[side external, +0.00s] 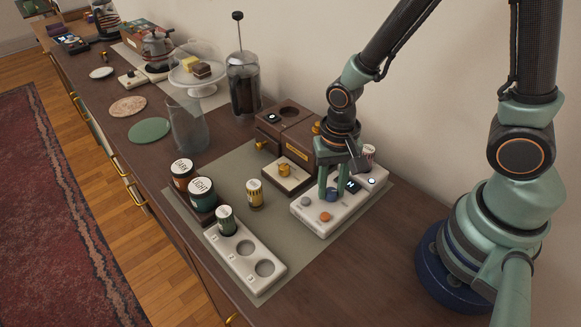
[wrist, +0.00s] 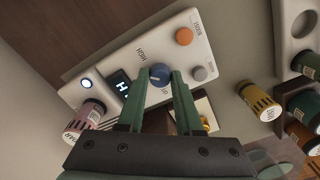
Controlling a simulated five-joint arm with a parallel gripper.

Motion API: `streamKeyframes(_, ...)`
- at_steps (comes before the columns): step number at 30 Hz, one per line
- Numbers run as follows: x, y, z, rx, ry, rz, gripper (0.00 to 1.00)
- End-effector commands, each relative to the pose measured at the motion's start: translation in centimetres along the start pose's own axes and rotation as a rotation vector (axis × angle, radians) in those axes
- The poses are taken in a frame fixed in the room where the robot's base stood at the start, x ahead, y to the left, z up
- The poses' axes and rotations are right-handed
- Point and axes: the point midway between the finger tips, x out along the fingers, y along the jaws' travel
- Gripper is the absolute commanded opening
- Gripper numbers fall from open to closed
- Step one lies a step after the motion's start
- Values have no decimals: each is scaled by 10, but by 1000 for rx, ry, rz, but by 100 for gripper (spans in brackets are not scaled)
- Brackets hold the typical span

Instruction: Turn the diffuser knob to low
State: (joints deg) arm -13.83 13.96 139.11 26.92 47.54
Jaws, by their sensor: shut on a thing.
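The diffuser is a white panel (side external: 310,215) on the grey mat, and it fills the middle of the wrist view (wrist: 112,62). Its round blue knob (wrist: 159,75) sits between my two green fingertips, partly hidden by them. My gripper (side external: 332,192) points down over the panel and is shut on the knob; it also shows in the wrist view (wrist: 161,82). A small dark display (wrist: 122,88) beside the knob shows a bright letter that looks like H. An orange button (wrist: 184,36), a grey button (wrist: 199,73) and a lit round button (wrist: 86,84) are on the panel.
A pink-labelled bottle (wrist: 84,119) stands at the panel's end. A wooden box (side external: 290,130), a yellow bottle (side external: 255,193), a white tray with round wells (side external: 228,250) and dark jars (side external: 202,194) stand nearby. The wall is close behind.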

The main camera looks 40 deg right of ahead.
Motion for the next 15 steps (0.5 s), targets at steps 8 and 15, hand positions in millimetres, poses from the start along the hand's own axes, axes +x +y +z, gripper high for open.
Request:
streamKeyframes(8, -1, 0, 0, -264, 0, 0, 0)
streamKeyframes(15, -1, 0, 0, -472, 0, 0, 0)
